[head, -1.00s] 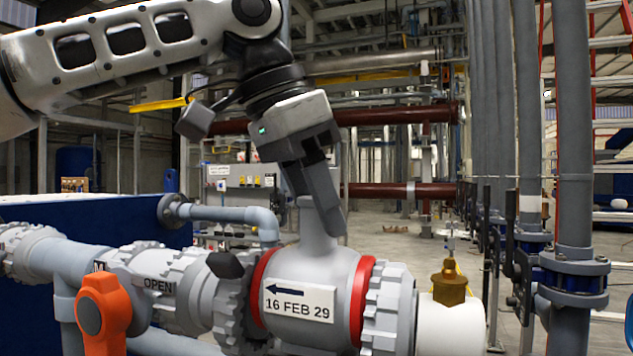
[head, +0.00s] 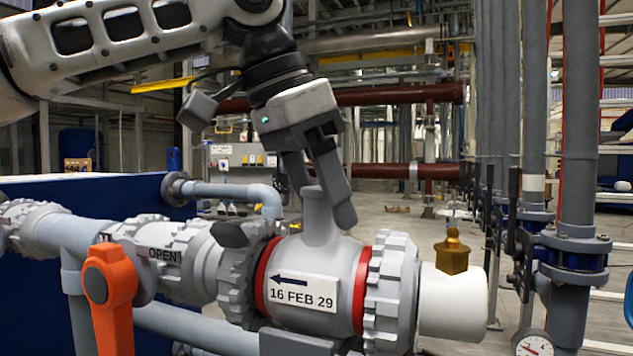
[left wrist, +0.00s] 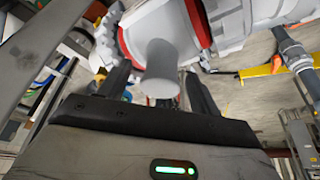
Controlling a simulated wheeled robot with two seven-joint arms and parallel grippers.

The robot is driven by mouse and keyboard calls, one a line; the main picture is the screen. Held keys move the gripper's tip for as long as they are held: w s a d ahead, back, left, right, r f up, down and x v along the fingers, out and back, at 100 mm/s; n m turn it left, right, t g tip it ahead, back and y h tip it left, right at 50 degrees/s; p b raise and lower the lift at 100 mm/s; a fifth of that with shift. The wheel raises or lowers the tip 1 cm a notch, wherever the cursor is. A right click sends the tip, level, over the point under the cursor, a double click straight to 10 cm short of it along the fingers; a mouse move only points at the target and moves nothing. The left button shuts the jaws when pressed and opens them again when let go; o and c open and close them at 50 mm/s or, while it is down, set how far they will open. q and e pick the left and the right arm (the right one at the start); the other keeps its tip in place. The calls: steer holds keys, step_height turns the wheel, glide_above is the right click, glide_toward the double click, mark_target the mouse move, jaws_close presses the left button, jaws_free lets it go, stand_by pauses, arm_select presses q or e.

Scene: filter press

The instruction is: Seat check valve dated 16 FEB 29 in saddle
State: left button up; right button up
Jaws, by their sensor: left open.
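The check valve (head: 340,268) is a grey body with red rings at both ends, a label reading "16 FEB 29" and an arrow pointing left. It sits in line between two toothed grey collars, with a grey saddle (head: 300,343) partly visible below. Its upright neck (head: 317,215) rises from the top. My left gripper (head: 328,205) is open above the valve, its fingers on either side of the neck. In the left wrist view the neck (left wrist: 161,75) lies between the two spread fingers (left wrist: 160,88), with gaps visible. My right gripper is not in view.
An orange handle (head: 112,290) stands at the left beside a grey fitting marked OPEN (head: 165,253). A white pipe end with a brass fitting (head: 452,252) is at the right. Vertical grey pipes (head: 577,150) and a gauge (head: 534,344) stand farther right.

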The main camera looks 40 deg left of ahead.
arm_select(q)
steer(key=p+v, duration=0.2)
steer(key=v, duration=1.4)
